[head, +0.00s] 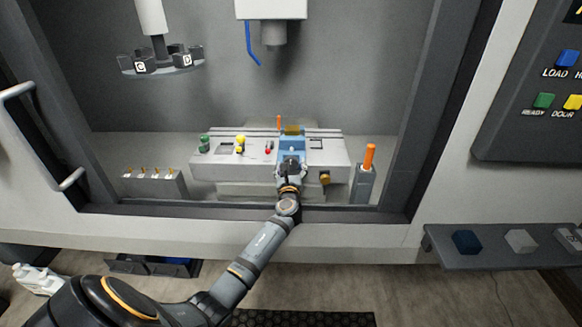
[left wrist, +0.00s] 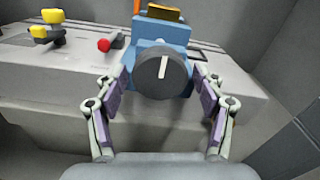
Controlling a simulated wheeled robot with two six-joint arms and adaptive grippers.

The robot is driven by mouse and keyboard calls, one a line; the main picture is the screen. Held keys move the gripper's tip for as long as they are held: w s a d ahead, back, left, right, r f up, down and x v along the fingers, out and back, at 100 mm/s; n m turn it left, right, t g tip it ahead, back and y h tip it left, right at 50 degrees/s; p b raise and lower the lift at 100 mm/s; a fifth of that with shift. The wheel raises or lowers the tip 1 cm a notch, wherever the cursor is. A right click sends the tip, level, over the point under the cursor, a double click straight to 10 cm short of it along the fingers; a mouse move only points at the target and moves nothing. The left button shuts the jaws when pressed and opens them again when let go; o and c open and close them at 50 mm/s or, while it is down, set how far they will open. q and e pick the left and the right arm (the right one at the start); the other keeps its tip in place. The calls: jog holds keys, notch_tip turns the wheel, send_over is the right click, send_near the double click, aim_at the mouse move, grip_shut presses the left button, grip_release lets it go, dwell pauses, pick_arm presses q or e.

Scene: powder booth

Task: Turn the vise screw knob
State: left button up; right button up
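The vise (head: 293,143) is a blue block on the grey machine bed. Its screw knob (left wrist: 162,75) is a dark round disc with a white line, facing my left wrist camera; the line stands nearly upright. My left gripper (head: 289,178) reaches in to the front of the vise, and in the head view it mostly hides the knob. In the left wrist view the left gripper (left wrist: 160,84) is open, one finger on each side of the knob, with gaps showing between fingers and knob. My right gripper is not in view.
Yellow and green knobs (head: 240,143) and a red knob (head: 268,148) stand left of the vise on the bed. An orange-handled tool (head: 369,157) stands in a grey holder at right. A small rack (head: 155,184) is at left. The booth frame (head: 240,212) edges the opening.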

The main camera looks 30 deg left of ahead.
pick_arm(q)
jog(key=c, duration=0.9)
jog(key=shift+f+n, duration=0.1)
jog(key=shift+n, duration=0.2)
